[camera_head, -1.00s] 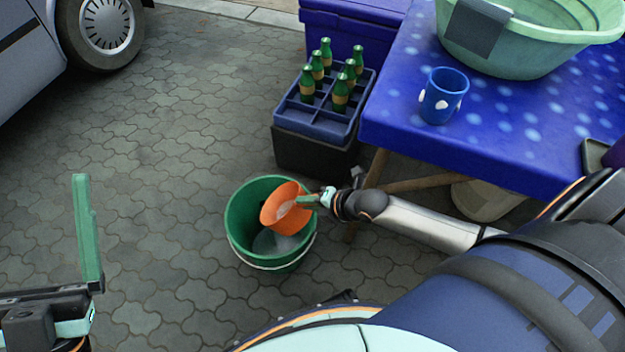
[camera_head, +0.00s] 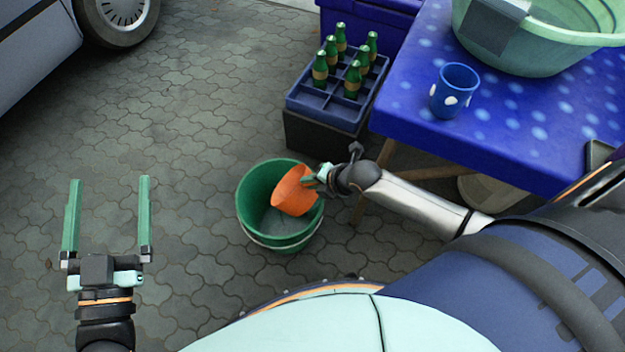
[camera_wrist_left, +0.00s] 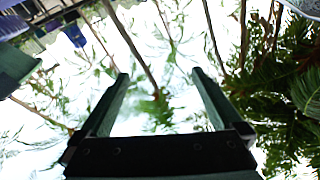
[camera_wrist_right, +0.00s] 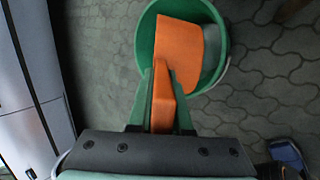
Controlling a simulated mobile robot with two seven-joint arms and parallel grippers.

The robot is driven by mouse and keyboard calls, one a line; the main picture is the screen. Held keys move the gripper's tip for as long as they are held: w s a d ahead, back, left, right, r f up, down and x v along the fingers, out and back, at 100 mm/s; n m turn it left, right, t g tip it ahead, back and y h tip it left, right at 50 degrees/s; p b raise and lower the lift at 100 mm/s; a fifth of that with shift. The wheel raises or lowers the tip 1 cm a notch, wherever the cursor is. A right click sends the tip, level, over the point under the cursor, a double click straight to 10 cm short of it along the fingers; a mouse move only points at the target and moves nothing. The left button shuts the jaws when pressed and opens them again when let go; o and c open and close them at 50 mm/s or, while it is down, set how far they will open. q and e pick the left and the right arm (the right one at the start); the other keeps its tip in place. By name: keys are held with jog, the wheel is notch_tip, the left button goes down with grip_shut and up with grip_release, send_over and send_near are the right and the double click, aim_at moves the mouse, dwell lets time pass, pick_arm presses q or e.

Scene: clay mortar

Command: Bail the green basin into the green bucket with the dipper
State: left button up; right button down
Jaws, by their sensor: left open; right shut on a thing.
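The green bucket (camera_head: 252,196) stands on the paving with some greyish liquid in its bottom. My right gripper (camera_head: 316,180) is shut on the orange dipper (camera_head: 291,192), which is tipped over inside the bucket's mouth at its right side. In the right wrist view the dipper (camera_wrist_right: 178,62) lies between the fingers (camera_wrist_right: 162,100) and over the bucket (camera_wrist_right: 147,40). The pale green basin (camera_head: 535,50) sits on the blue table at the top right, partly cut off, with a grey patch on its rim. My left gripper (camera_head: 108,215) is open and empty, fingers pointing up, left of the bucket.
A blue mug (camera_head: 455,91) stands on the spotted blue table (camera_head: 530,130) near its left edge. A crate (camera_head: 318,103) with several green bottles is behind the bucket. A vehicle's wheel (camera_head: 118,15) is at the top left. Paving between is clear.

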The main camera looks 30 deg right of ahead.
jog(key=shift+w+a+r+g+h+p, duration=0.4)
jog(key=shift+w+r+g+p, duration=0.25)
jog(key=shift+p, duration=0.3)
pick_arm(q)
jog(key=s+f+n+g+y+p, duration=0.1)
jog(key=s+f+n+g+y, duration=0.3)
jog(key=f, duration=0.7)
jog(key=s+f+m+g+h+p, duration=0.1)
jog(key=s+f+g, duration=0.3)
jog(key=f, duration=0.6)
jog(key=w+r+m+t+h+b, duration=0.1)
jog(key=w+r+t+b, duration=0.2)
jog(key=r, duration=1.1)
jog(key=shift+w+a+r+m+t+h, duration=0.25)
jog(key=shift+w+t, duration=0.95)
jog(key=shift+w, duration=1.3)
pick_arm(e)
jog(key=w+a+r+g+h, duration=0.2)
jog(key=w+a+g+h, duration=0.1)
jog(key=w, duration=0.4)
jog(key=shift+a+r+n+g+h, duration=0.35)
jog(key=shift+a+g, duration=0.4)
jog(key=shift+a, duration=0.5)
pick_arm(q)
jog(key=shift+f, duration=0.1)
jog(key=shift+d, duration=0.15)
pick_arm(e)
jog(key=shift+s+f, duration=0.1)
